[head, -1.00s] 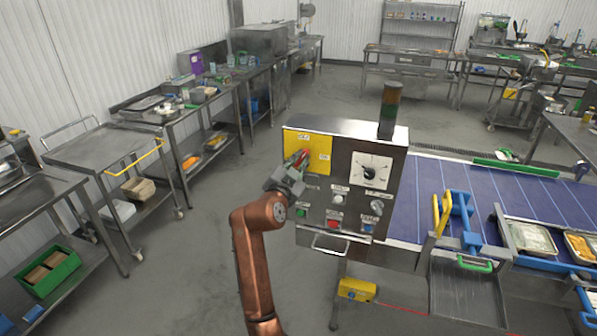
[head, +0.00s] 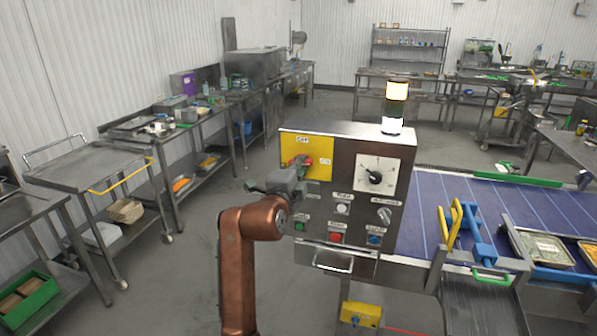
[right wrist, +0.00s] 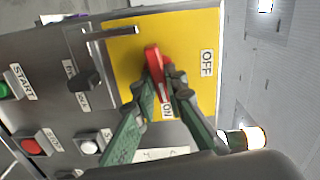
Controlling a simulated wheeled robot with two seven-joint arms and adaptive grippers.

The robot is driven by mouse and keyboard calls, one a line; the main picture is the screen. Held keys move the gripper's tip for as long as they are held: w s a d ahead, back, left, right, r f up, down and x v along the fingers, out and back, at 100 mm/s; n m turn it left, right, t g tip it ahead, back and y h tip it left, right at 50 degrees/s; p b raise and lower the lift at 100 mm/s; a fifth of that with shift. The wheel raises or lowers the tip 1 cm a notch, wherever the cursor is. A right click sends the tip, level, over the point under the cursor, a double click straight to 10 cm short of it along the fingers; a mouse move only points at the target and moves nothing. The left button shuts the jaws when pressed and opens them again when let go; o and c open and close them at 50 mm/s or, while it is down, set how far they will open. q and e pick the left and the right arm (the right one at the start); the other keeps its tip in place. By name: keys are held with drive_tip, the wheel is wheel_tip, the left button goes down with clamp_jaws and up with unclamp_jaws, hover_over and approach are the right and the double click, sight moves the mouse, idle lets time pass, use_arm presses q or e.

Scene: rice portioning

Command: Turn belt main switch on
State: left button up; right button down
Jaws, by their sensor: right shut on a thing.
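The main switch is a red handle (head: 298,161) on a yellow plate (head: 321,147) at the upper left of the steel control box (head: 340,190). My right gripper (head: 293,172) is at the plate. In the right wrist view, its fingertips (right wrist: 160,84) are shut on the red handle (right wrist: 154,60). The handle points towards the ON label (right wrist: 168,110); the OFF label (right wrist: 207,62) lies off to its side. The stack light (head: 396,105) on the box is lit. The fingers partly hide the handle. My left gripper is out of view.
A dial (head: 377,175) and several buttons, including a red one (head: 335,237), sit close to my right gripper. The blue conveyor belt (head: 470,215) runs right from the box. A trolley (head: 85,165) stands at left, with open floor between.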

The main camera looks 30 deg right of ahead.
drive_tip(key=shift+f+m+b, duration=0.35)
drive_tip(key=shift+m+b, duration=0.1)
drive_tip(key=shift+m, duration=0.35)
drive_tip(key=c, duration=2)
unclamp_jaws()
drive_tip(key=shift+s+r, duration=0.1)
drive_tip(key=shift+r, duration=0.05)
drive_tip(key=shift+o, duration=0.2)
drive_tip(key=v, duration=1.2)
